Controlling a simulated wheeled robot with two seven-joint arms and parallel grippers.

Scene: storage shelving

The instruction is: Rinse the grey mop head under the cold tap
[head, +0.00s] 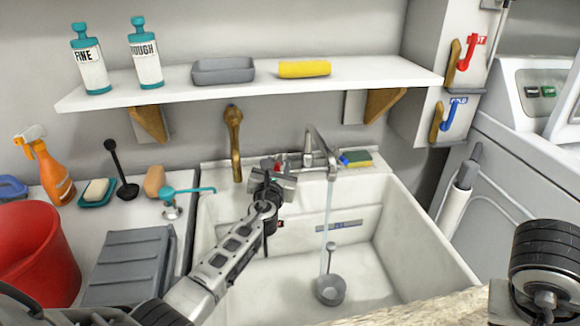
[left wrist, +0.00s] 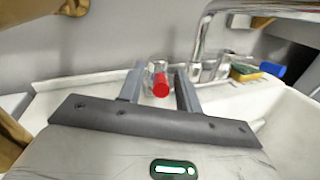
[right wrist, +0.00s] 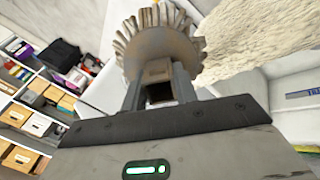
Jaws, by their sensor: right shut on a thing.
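My left gripper (head: 275,185) is at the back left of the sink, at the tap's red handle. In the left wrist view its open fingers (left wrist: 159,90) stand on either side of the red handle (left wrist: 160,85); I cannot tell whether they touch it. The blue handle (left wrist: 272,69) is to the right. A thin water stream (head: 328,215) falls from the chrome tap (head: 318,142) into the white sink (head: 390,245).
A sponge (head: 357,158) lies on the back rim. A red bucket (head: 35,255) and grey box (head: 130,268) stand at the left. A shelf (head: 245,90) hangs above.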

